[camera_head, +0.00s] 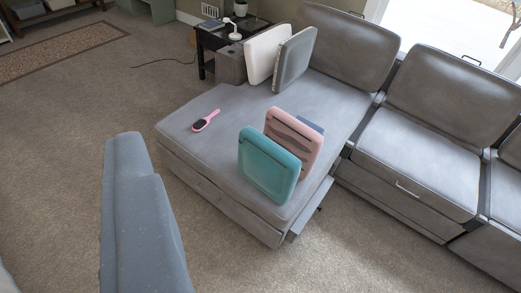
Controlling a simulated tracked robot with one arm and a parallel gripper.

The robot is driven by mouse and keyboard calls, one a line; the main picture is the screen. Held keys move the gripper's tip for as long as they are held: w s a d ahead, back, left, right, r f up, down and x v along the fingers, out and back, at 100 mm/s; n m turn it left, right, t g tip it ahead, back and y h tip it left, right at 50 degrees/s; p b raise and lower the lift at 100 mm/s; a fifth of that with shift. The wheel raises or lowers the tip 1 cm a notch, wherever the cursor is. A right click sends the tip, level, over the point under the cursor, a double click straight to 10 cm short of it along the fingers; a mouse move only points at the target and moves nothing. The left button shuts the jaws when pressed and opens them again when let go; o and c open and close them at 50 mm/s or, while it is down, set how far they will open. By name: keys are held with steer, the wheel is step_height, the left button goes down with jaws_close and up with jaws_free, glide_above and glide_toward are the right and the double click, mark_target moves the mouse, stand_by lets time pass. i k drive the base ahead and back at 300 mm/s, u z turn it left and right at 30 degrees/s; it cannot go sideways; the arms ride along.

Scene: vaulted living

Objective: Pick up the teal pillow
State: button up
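The teal pillow (269,166) stands on edge, leaning slightly, near the front right corner of the grey chaise seat (225,165). A pink pillow (298,138) stands close behind it to the right; I cannot tell whether they touch. A sliver of a blue pillow (313,126) shows behind the pink one. The teal pillow's broad near face is uncovered, while its back is hidden. My gripper is not recognizable in the view, and nothing is seen holding the pillow.
A pink brush (206,120) lies on the chaise. White (264,52) and grey (294,60) pillows stand farther back. Grey sofa sections (425,160) extend right. A tall blue-grey shape (145,225) blocks the lower left foreground. Open carpet (110,95) lies left of the chaise.

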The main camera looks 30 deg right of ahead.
mark_target(274, 170)
steer(key=z, duration=0.5)
steer(key=i, duration=1.05)
steer(key=z, duration=0.75)
steer(key=k, duration=0.75)
steer(key=z, duration=0.2)
steer(key=i, duration=0.85)
steer(key=u, duration=0.05)
